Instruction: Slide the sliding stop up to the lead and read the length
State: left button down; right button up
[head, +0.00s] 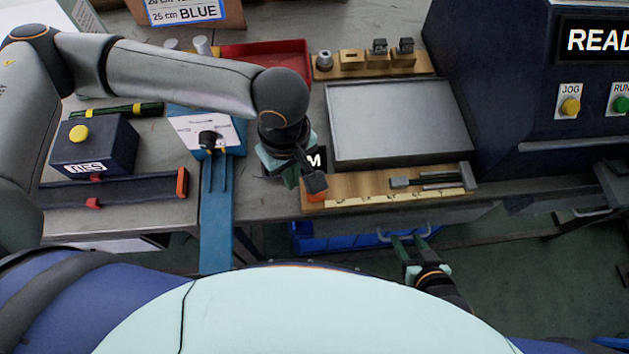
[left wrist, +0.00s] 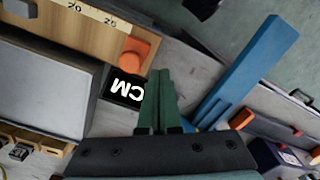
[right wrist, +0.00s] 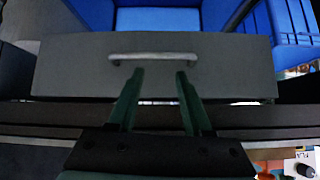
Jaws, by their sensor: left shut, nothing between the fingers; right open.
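The wooden measuring board (head: 375,188) carries a scale strip along its front edge. The orange sliding stop (head: 315,197) is at its left end, and shows with its round knob in the left wrist view (left wrist: 135,50). The lead (head: 432,181), dark with a thick end, lies on the board's right part, well apart from the stop. My left gripper (head: 290,180) is shut and empty beside the stop; its fingertips (left wrist: 160,73) appear close to it. My right gripper (head: 407,242) is open in front of the board, its fingertips (right wrist: 160,73) near a drawer handle (right wrist: 152,57).
A small black display reading CM (left wrist: 125,88) stands by the stop; its figures are hidden. A grey tray (head: 400,120) is behind the board. A blue fixture (head: 217,215) is to the left. A dark machine (head: 490,80) with buttons is at right. Blue bins (head: 345,240) sit below.

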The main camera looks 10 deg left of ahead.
pick_arm(q)
jog(key=shift+f, duration=0.1)
dwell(0.3)
jog(key=shift+f, duration=1.5)
jog(key=shift+w+d+p, duration=0.2)
jog(key=shift+d+p, duration=0.05)
jog(key=shift+d, duration=0.5)
jog(key=shift+w+d+p, duration=0.15)
jog(key=shift+d+p, duration=0.05)
jog(key=shift+d, duration=0.5)
jog(key=shift+w+d+p, duration=0.2)
jog(key=shift+w+d, duration=0.05)
jog(key=shift+d, duration=0.45)
jog(key=shift+w+d+p, duration=0.15)
jog(key=shift+w+d, duration=0.05)
jog(key=shift+d, duration=0.5)
jog(key=shift+w+d+p, duration=0.15)
jog(key=shift+w+d, duration=0.1)
jog(key=shift+d, duration=0.75)
jog(key=shift+w+d+p, duration=0.1)
jog(key=shift+w+d, duration=0.2)
jog(key=shift+d, duration=0.65)
jog(key=shift+w+d+p, duration=0.15)
jog(key=shift+w+d, duration=0.1)
jog(key=shift+d, duration=0.75)
jog(key=shift+w+d, duration=0.2)
jog(key=shift+d, duration=0.3)
jog(key=shift+w+d, duration=0.15)
jog(key=shift+d, duration=0.45)
